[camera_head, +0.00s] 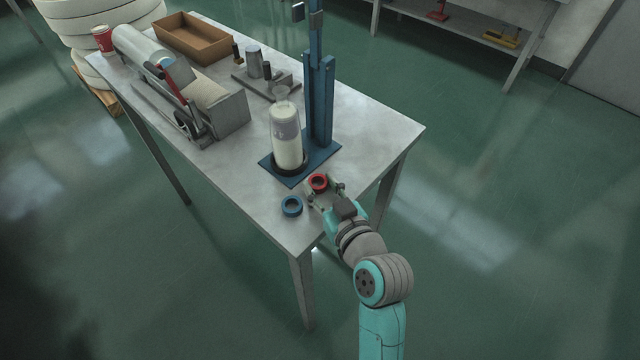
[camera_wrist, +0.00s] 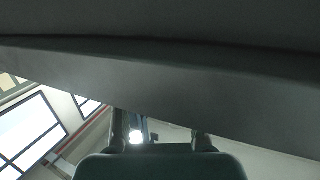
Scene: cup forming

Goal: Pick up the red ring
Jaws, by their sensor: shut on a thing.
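The red ring (camera_head: 319,181) is at the tip of my gripper (camera_head: 325,188), near the front corner of the grey table (camera_head: 375,140). My gripper is shut on the ring. The ring is just in front of the blue base plate of the stand. I cannot tell whether it touches the table or is slightly above it. The wrist view shows the gripper's fingers (camera_wrist: 160,138) at the bottom, but a dark grey surface fills most of it and the ring cannot be made out there.
A blue ring (camera_head: 291,206) lies left of my gripper. A blue stand (camera_head: 320,105) with a tall whitish cylinder (camera_head: 287,140) rises just behind. A grey machine (camera_head: 215,110), a brown box (camera_head: 192,38) and a red cup (camera_head: 102,40) are farther back. The table's right side is clear.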

